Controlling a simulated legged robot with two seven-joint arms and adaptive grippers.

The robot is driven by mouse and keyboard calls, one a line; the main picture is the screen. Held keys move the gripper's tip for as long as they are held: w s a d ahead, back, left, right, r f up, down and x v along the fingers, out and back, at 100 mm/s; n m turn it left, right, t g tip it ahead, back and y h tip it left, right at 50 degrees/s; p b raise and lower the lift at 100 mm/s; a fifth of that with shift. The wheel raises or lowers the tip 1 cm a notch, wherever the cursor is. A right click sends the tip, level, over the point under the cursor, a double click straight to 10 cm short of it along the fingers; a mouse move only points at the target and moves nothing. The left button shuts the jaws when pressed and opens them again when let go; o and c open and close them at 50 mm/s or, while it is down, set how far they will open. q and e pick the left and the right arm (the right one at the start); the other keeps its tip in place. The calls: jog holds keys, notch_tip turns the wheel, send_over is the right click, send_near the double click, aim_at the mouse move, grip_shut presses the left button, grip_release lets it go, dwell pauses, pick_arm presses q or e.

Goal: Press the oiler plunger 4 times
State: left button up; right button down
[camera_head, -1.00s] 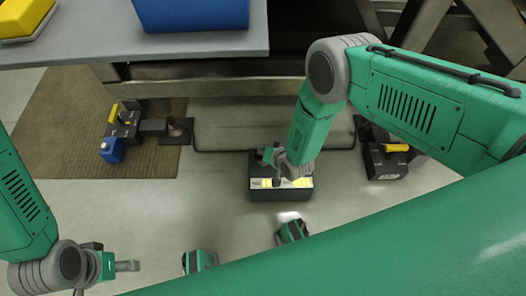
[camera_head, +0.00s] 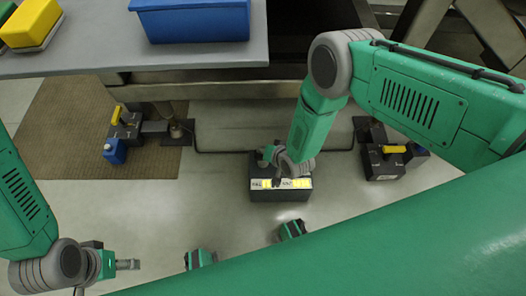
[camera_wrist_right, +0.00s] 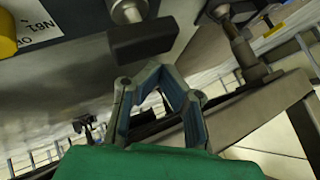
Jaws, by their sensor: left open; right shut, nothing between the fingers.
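A dark box (camera_head: 280,194) with a white label strip and yellow marks sits on the floor below the table, mid-view in the head view. My right gripper (camera_head: 270,181) is over its top, partly hidden by my own wrist. In the right wrist view its fingers (camera_wrist_right: 155,68) meet at the tips with nothing between them. A dark block on a metal stem (camera_wrist_right: 143,40) is just beyond the fingertips. I cannot tell for sure that it is the oiler plunger, or whether they touch. My left gripper (camera_head: 128,264) is open and empty at the lower left, far from the box.
A grey table (camera_head: 105,57) holds a blue bin (camera_head: 195,22) and a yellow container (camera_head: 32,22). A dark unit (camera_head: 125,125) with a yellow handle and blue part stands at left. Another dark unit with a yellow handle (camera_head: 393,149) stands right. A brown mat (camera_head: 60,140) lies left.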

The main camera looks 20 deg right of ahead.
dwell(0.3)
jog(key=shift+r+p, duration=2.05)
jog(key=shift+r, duration=0.5)
